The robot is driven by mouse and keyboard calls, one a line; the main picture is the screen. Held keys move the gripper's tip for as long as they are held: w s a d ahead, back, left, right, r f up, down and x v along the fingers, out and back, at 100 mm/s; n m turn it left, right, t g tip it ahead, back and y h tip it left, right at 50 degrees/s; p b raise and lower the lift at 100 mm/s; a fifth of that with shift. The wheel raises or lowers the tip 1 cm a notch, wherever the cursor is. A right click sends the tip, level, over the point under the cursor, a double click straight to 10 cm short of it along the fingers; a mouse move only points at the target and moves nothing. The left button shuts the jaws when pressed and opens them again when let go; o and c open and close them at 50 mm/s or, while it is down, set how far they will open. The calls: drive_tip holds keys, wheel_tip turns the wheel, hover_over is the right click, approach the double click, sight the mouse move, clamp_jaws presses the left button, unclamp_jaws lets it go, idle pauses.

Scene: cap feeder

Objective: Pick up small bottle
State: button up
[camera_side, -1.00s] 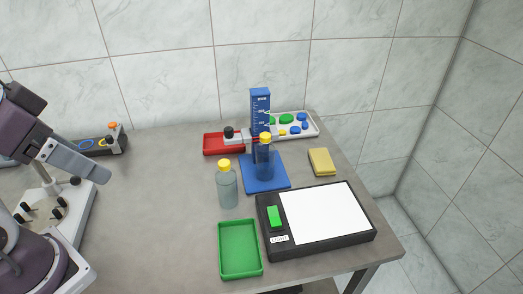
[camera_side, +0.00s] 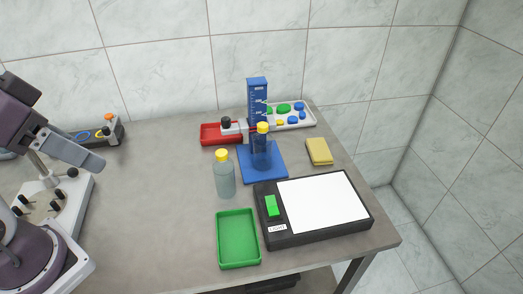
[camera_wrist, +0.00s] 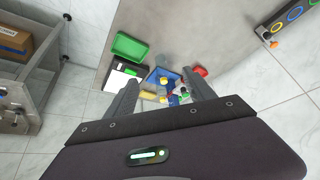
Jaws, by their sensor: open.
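Two clear bottles with yellow caps show in the side view. One bottle (camera_side: 225,183) stands upright on the bare table left of the blue stand. The other bottle (camera_side: 262,153) stands upright on the blue base of the stand (camera_side: 258,100). I cannot tell for certain which one is the small bottle. My gripper (camera_side: 98,163) is at the far left, above the table and well away from both bottles. In the wrist view my gripper (camera_wrist: 162,92) is open and empty, its two fingers apart, with the small, distant objects between and beyond them.
A green tray (camera_side: 238,238) lies in front, beside a black light pad (camera_side: 325,208). A yellow sponge (camera_side: 319,151), a red tray (camera_side: 214,139) and a white tray of coloured caps (camera_side: 308,118) are behind. The table left of the bottles is mostly clear.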

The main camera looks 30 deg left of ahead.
drive_tip(key=n+g+h, duration=0.2)
drive_tip(key=n+g, duration=0.1)
drive_tip(key=n, duration=2.6)
hover_over(265, 137)
drive_tip(key=a, duration=0.2)
drive_tip(key=f, duration=1.8)
drive_tip(key=shift+w+d+f, duration=0.1)
drive_tip(key=shift+d+f, duration=0.1)
drive_tip(key=shift+f, duration=0.15)
drive_tip(key=x, duration=0.7)
drive_tip(key=shift+a+f, duration=0.1)
drive_tip(key=shift+a, duration=0.2)
clamp_jaws()
